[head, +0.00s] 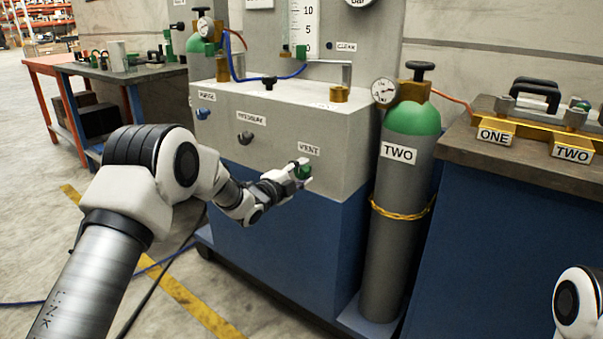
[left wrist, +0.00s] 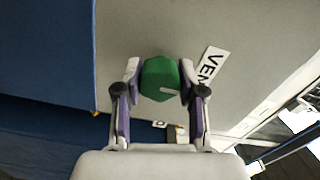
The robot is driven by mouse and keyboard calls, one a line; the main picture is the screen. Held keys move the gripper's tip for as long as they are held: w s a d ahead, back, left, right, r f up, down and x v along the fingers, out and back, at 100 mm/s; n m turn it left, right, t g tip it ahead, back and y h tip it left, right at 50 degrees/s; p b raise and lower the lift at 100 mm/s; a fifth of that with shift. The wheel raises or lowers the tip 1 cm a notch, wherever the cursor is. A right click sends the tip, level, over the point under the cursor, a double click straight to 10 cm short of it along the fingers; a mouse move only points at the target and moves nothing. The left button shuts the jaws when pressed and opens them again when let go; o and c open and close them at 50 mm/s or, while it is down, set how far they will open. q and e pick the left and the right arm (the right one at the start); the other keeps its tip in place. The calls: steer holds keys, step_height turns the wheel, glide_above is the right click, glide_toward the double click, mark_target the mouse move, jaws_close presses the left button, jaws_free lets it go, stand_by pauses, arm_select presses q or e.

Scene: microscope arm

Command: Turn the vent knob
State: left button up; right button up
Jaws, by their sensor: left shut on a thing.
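The vent knob (head: 303,172) is green and sits on the front of the grey panel, just under the VENT label (head: 309,149). In the left wrist view the green vent knob (left wrist: 160,79) has a faceted outline and a pale line on its face. My left gripper (head: 301,174) is shut on the vent knob. In the left wrist view its two fingers (left wrist: 160,84) stand on either side of the knob. The VENT label (left wrist: 212,68) lies tilted beside the right finger there. My right gripper is out of view.
A blue knob (head: 203,113) and a dark knob (head: 245,138) sit on the same grey panel (head: 270,185) to the left. A green-topped cylinder (head: 398,210) marked TWO stands close on the right. A workbench (head: 500,155) with labelled brass blocks is farther right.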

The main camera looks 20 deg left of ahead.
arm_select(q)
steer(key=o, duration=1.1)
steer(key=shift+o, duration=0.2)
steer(key=shift+s, duration=0.1)
steer(key=v, duration=1.1)
steer(key=shift+s, duration=0.35)
steer(key=shift+a, duration=0.15)
